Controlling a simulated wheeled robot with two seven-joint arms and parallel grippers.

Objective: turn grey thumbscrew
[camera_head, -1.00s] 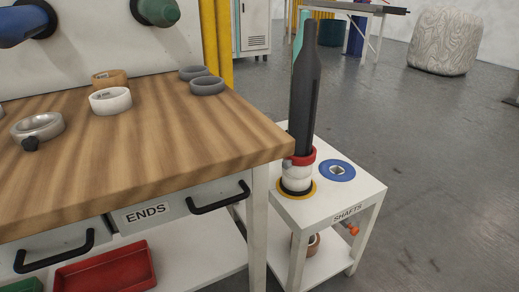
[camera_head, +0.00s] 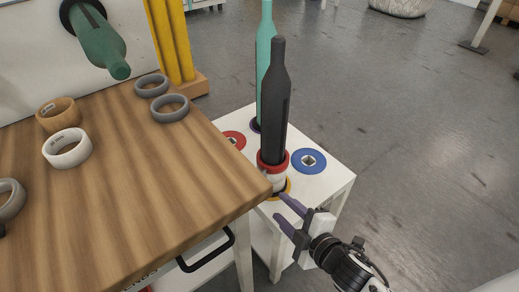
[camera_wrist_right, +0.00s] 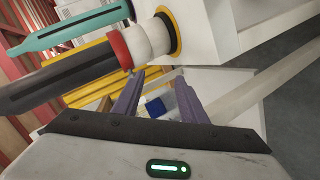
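A black bottle-shaped shaft (camera_head: 275,105) stands upright on the low white table, with a red collar (camera_head: 283,165) and white section near its base above a yellow ring. A small grey thumbscrew seems to show beside the red collar (camera_wrist_right: 119,50) in the right wrist view, but it is too small to be sure. My right gripper (camera_head: 280,206) is open and empty, its two purple fingers pointing towards the shaft's base, apart from it. In the right wrist view the gripper (camera_wrist_right: 160,76) has the collar and white section (camera_wrist_right: 152,36) ahead, up and left. My left gripper is out of view.
A teal shaft (camera_head: 265,50) stands behind the black one. Blue (camera_head: 309,161) and red (camera_head: 235,139) square-holed discs flank it. The wooden bench (camera_head: 165,190) edges close on the left, holding several rings, including a white ring (camera_head: 67,148). Open floor lies right.

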